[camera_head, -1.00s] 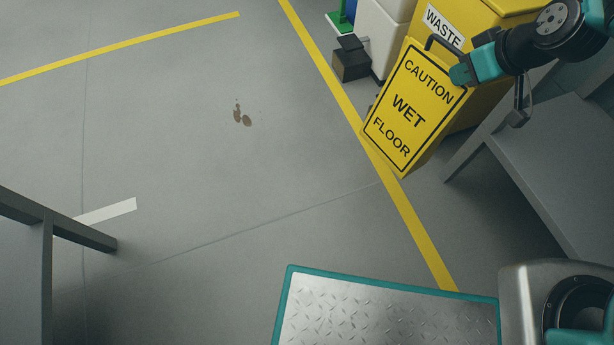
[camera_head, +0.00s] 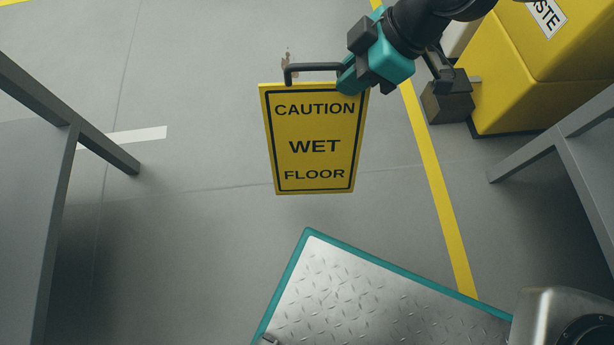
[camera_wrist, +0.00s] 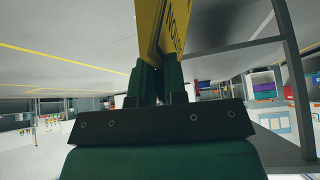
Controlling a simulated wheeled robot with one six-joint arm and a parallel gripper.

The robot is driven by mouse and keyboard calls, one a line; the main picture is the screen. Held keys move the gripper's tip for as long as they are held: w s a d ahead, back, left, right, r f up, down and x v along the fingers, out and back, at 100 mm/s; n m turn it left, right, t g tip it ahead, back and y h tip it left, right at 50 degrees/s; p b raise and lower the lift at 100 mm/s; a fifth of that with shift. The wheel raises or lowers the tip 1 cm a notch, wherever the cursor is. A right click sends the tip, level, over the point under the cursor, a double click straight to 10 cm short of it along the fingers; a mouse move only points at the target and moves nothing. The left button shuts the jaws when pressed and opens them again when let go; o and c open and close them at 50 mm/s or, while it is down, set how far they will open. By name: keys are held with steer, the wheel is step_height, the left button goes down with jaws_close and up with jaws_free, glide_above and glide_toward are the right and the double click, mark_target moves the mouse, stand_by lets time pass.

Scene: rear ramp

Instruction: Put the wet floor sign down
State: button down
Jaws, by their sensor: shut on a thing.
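The yellow wet floor sign (camera_head: 312,160) hangs upright in the head view, its "CAUTION WET FLOOR" face toward the camera. My gripper (camera_head: 350,78) is shut on the right part of its dark top handle. In the wrist view, the sign (camera_wrist: 158,25) shows between and beyond the fingertips of my gripper (camera_wrist: 157,68). A brown spill (camera_head: 288,58) on the grey floor shows just above the handle, partly hidden behind it. The sign appears to be off the floor, but its exact height is hard to tell.
A yellow waste bin (camera_head: 540,75) stands at upper right, with a small dark box (camera_head: 447,103) beside it. A yellow floor line (camera_head: 430,165) runs between them and the sign. Grey tables stand at left (camera_head: 30,190) and right (camera_head: 585,150). Floor left of the sign is clear.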

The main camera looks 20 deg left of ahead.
mark_target(330, 146)
steer(key=shift+s+a+f+n, duration=0.2)
steer(key=shift+s+a+n, duration=0.25)
steer(key=shift+s, duration=0.25)
step_height(330, 146, down, 20)
steer(key=b, duration=1.1)
steer(key=shift+a, duration=0.1)
steer(key=shift+r, duration=0.15)
steer(key=c, duration=1.6)
jaws_free()
steer(key=shift+f, duration=0.2)
steer(key=o, duration=0.4)
steer(key=shift+o, duration=0.2)
